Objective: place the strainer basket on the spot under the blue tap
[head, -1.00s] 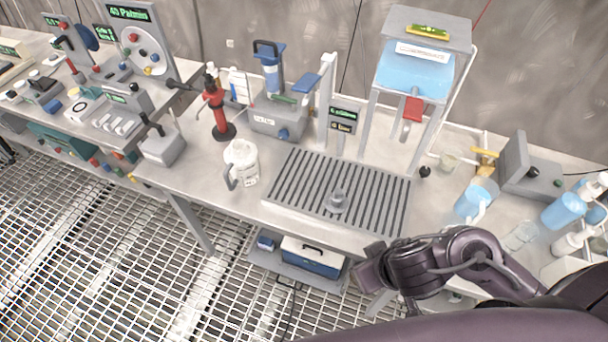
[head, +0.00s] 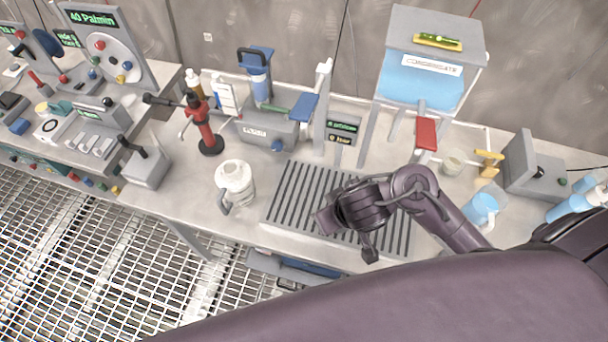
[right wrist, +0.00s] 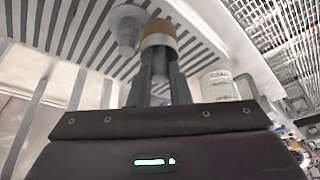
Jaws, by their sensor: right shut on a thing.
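My right gripper (right wrist: 158,78) is shut on a small round tan-banded piece (right wrist: 157,38), which I take for the strainer basket. It is held above the slatted drain tray (right wrist: 75,25). In the head view my right arm reaches over the tray (head: 290,190) and hides the fingers and the held piece. A small grey cup (right wrist: 125,18) shows just beyond the held piece in the wrist view, over the slats. A tap with a blue lever (head: 303,107) stands behind the tray. My left gripper is not in view.
A white jug (head: 236,180) stands left of the tray; it also shows in the right wrist view (right wrist: 218,85). A condensate tank (head: 420,80) with a red lever (head: 427,133) stands behind right. A red stand (head: 203,125) is at the back left.

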